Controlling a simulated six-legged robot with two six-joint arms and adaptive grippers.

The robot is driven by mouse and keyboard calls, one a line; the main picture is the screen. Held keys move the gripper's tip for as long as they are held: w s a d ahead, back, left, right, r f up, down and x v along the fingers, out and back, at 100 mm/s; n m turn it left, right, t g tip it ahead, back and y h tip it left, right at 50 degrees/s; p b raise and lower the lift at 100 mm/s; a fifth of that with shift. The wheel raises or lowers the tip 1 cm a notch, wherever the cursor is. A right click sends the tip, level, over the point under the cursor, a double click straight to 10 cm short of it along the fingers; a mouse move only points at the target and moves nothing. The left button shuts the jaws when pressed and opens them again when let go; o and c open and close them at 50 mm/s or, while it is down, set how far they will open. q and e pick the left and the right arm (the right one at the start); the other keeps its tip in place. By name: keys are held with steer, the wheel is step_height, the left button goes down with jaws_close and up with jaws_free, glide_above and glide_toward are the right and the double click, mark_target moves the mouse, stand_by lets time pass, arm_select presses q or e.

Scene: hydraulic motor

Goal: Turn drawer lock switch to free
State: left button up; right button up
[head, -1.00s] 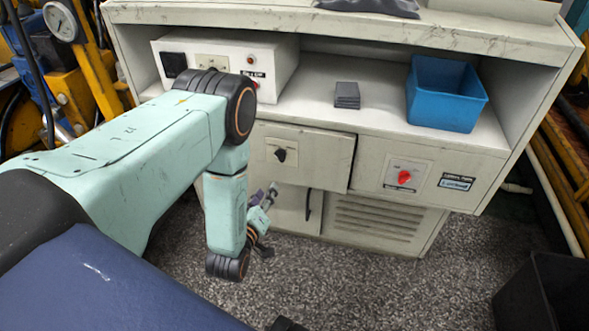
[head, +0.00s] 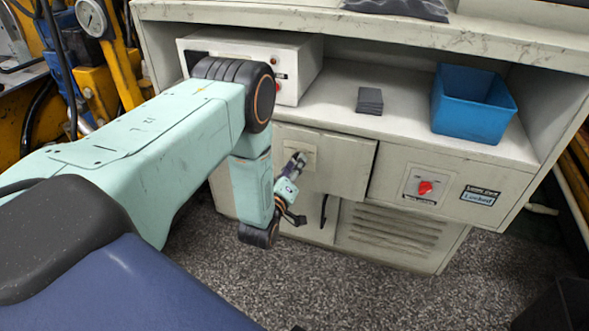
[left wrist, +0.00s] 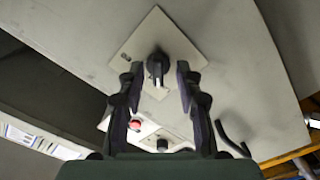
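The black drawer lock switch (left wrist: 157,66) sits on a pale square plate in the left wrist view. In the head view its plate (head: 310,150) shows on the drawer front (head: 348,168), with my left gripper (head: 298,160) in front and hiding the knob. In the left wrist view my left gripper (left wrist: 157,78) is open, with one finger on either side of the knob and a visible gap at each side. A label right of the red switch (head: 425,188) reads "Locked" (head: 479,197). My right gripper is not in view.
A dark door handle (head: 324,210) and a vent (head: 395,235) are below. Speckled floor lies in front of the cabinet.

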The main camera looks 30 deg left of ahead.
arm_select(q)
steer(key=shift+w+d+r, duration=0.1)
jaws_close()
stand_by(0.3)
stand_by(0.4)
steer(key=shift+m+p, duration=3.3)
steer(key=shift+m, duration=5.7)
